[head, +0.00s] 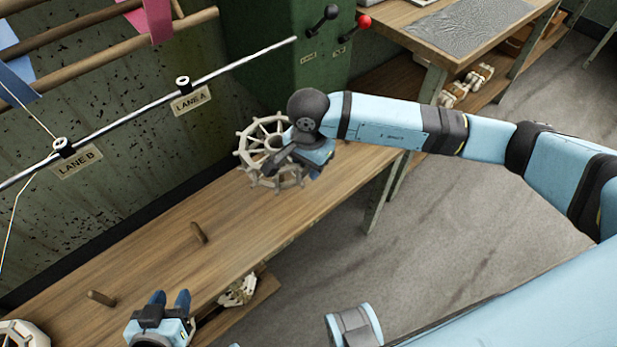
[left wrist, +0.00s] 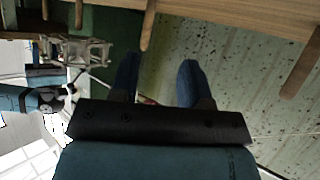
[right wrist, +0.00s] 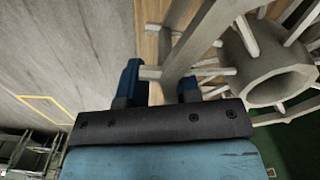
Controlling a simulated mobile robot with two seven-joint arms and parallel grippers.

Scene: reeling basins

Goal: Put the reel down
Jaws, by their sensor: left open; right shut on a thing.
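The pale spoked reel (head: 246,157) is held above the far right part of the wooden bench (head: 150,255) in the head view. My right gripper (head: 300,160) is shut on the reel; in the right wrist view its blue fingers (right wrist: 160,85) close on a pale bar of the reel (right wrist: 265,75). Whether the reel touches the bench I cannot tell. My left gripper (head: 170,300) is open and empty near the bench's front edge. The left wrist view shows its two blue fingers (left wrist: 158,80) apart with nothing between them.
Two wooden pegs (head: 198,232) (head: 101,298) stand up from the bench. Another pale reel (head: 22,335) is partly visible at the lower left. A metal rod (head: 130,105) with lane labels runs along the wall. A green box with levers (head: 310,45) stands behind the reel.

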